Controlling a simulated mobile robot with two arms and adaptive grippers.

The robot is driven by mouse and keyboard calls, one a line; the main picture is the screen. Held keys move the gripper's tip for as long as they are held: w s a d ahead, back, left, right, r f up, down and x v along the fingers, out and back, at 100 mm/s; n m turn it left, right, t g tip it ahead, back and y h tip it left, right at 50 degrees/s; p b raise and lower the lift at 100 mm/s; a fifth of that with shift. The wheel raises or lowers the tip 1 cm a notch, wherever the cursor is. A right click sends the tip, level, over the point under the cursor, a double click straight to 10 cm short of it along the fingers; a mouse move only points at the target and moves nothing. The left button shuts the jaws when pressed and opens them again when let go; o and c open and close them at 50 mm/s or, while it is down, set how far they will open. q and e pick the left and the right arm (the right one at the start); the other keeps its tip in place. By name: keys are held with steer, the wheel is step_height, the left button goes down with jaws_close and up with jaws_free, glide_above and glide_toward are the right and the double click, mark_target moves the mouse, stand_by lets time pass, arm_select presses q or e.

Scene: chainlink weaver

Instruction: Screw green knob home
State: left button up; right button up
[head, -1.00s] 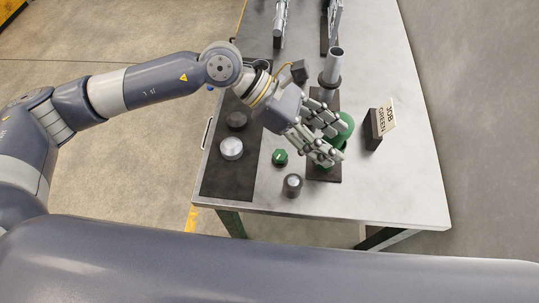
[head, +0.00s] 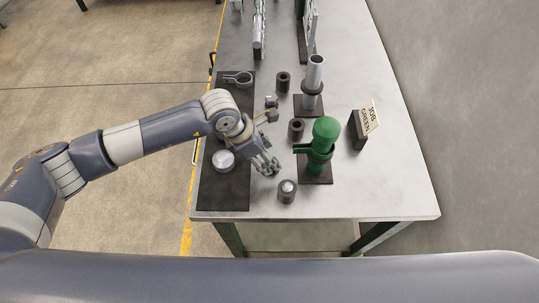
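A green upright fixture (head: 322,148) with a domed top stands on a dark base plate at the right of the bench's near part. A green arm juts from its left side. My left gripper (head: 268,166) is to the left of this fixture, apart from it, low over the bench and pointing down. Its fingers are small and bunched here, so I cannot tell whether they are open or shut. No separate green knob shows now; the spot under my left fingers is hidden. My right gripper is not in view.
A dark mat (head: 226,197) on the left holds a silver round part (head: 224,161) and a grey ring-shaped part (head: 238,79). A grey post (head: 314,77) and a "JOB GREEN" sign (head: 366,120) stand behind. The bench's right side is clear.

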arm_select(q)
steer(key=shift+x, duration=1.5)
steer(key=shift+c, duration=0.6)
steer(key=c, duration=0.9)
steer(key=shift+f, duration=0.1)
steer(key=m+g+b, duration=0.1)
steer(key=m+b, duration=0.1)
steer(key=b, duration=0.3)
steer(key=m+b, duration=0.3)
steer(key=b, duration=0.2)
steer(key=shift+w+f+g+b, duration=0.15)
steer(key=shift+f+g+b, duration=0.05)
steer(key=shift+g+b, duration=0.2)
steer(key=shift+r+m+g+b, duration=0.3)
steer(key=shift+m+b, duration=0.3)
steer(key=shift+b, duration=0.4)
